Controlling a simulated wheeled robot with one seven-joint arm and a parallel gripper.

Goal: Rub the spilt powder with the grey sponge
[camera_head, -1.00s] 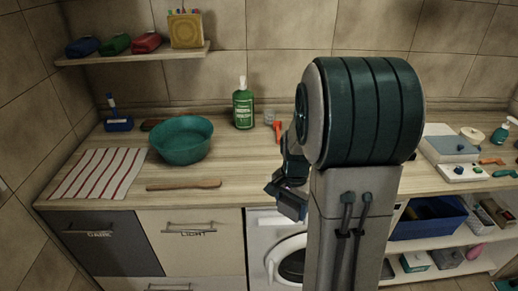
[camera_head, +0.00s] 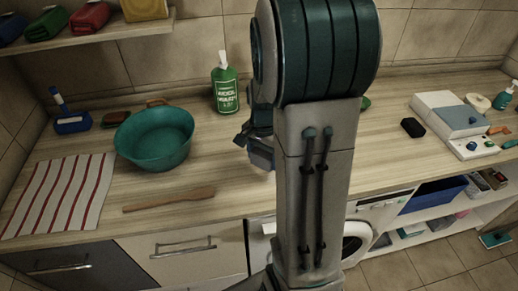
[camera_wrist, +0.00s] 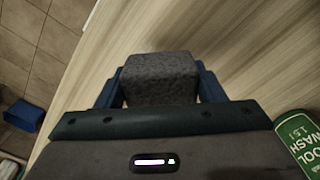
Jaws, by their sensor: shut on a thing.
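The grey sponge (camera_wrist: 160,75) is a dark speckled block, held between the two blue fingers of my gripper (camera_wrist: 160,84) in the wrist view. The wooden worktop lies below it; I cannot tell whether the sponge touches it. In the head view my gripper (camera_head: 260,152) is over the worktop, right of the teal bowl, partly hidden by my arm. The sponge cannot be made out there. No spilt powder is visible in either view; my arm hides part of the worktop.
The teal bowl (camera_head: 154,140), wooden utensil (camera_head: 168,199) and striped cloth (camera_head: 62,194) lie left. A green bottle (camera_head: 225,88) stands at the back, also in the wrist view (camera_wrist: 299,139). A black block (camera_head: 412,127) and a grey-white device (camera_head: 450,115) are right.

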